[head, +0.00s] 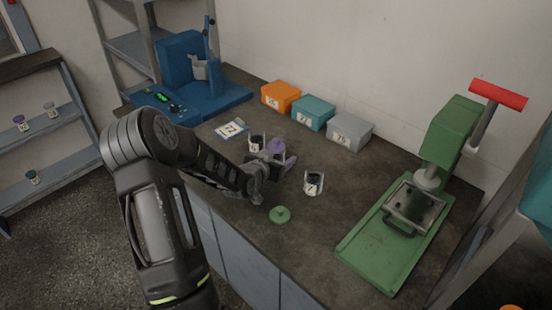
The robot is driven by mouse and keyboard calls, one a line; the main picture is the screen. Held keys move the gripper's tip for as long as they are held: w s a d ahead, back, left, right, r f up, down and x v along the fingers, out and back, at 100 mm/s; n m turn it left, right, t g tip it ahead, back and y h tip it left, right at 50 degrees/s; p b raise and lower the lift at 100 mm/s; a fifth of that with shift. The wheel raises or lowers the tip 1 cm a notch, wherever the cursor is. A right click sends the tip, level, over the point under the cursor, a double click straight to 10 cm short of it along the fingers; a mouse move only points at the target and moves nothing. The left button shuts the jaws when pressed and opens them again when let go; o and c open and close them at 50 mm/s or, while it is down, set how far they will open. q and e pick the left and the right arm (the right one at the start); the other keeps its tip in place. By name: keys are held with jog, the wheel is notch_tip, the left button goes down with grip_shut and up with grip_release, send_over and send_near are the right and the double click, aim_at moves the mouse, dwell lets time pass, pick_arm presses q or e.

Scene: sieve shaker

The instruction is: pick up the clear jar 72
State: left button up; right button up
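A clear jar with dark contents and a white label (313,184) stands upright on the dark worktop, right of my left gripper. A second jar with dark contents and a white label (257,143) stands just behind the gripper. I cannot read either label well enough to tell which is jar 72. My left gripper (274,160) is low over the worktop, close to the second jar and a purple-topped item (277,147). Its fingers are partly hidden and blend with these things, so I cannot tell whether it holds anything. My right gripper is not in view.
A green lid (280,215) lies near the front edge. A green press (400,222) with a red handle stands right. Orange (280,96), teal (314,112) and grey (349,131) boxes line the wall. A blue machine (187,80) and a card (230,129) are at left.

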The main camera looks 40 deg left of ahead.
pick_arm(q)
jog(key=shift+w+a+f, duration=0.1)
jog(key=shift+w+f, duration=0.05)
jog(key=shift+w, duration=0.25)
jog(key=shift+c, duration=0.6)
grip_shut()
dwell(0.4)
notch_tip(320, 180, up, 10)
jog(key=shift+r+b, duration=0.1)
jog(key=shift+b, duration=0.25)
dwell(0.6)
